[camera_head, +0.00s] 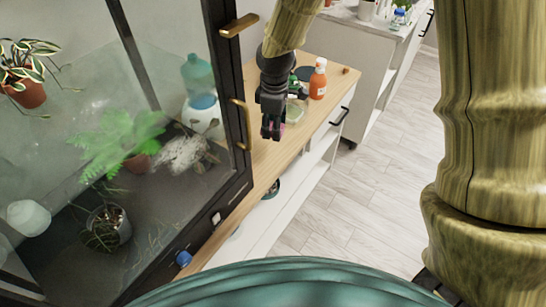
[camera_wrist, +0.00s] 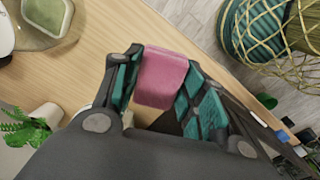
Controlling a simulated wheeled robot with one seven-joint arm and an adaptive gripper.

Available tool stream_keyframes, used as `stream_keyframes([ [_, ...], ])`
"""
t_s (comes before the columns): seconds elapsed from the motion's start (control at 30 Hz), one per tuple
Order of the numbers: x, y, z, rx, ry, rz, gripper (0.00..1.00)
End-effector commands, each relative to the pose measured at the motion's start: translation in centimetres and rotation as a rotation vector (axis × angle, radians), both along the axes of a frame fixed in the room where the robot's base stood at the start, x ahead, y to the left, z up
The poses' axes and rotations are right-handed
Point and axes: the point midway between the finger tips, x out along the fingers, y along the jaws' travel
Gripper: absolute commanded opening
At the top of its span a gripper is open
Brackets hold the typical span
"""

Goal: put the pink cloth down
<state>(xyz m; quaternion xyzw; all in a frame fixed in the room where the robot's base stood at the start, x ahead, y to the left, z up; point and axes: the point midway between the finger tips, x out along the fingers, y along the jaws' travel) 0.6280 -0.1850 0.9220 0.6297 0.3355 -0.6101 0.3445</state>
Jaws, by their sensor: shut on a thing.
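The pink cloth (camera_wrist: 162,78) is a folded block between the two fingers of my gripper (camera_wrist: 160,90) in the wrist view. My gripper is shut on it. In the head view my gripper (camera_head: 271,128) points down over the wooden cabinet top (camera_head: 269,163); only a little pink shows at its fingertips. The wrist view shows bare wood around the cloth. I cannot tell how far the cloth is above the wood.
A dish with a green sponge (camera_head: 292,117), an orange bottle (camera_head: 318,79) and a dark round plate stand beyond my gripper. A glass plant case (camera_head: 225,80) with brass handles stands close on the left. The cabinet top nearer me looks clear.

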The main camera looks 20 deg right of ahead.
Motion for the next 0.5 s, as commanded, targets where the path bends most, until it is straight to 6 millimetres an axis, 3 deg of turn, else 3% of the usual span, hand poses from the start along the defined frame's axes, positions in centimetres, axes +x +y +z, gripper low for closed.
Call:
stream_keyframes([
  [0.03,1.1,-0.2,-1.1,0.000,0.002,0.065,0.16],
  [0.2,2.8,-0.6,-2.3,-0.006,0.018,0.282,0.16],
  [0.5,2.2,-1.0,-2.0,-0.015,0.008,0.443,0.16],
])
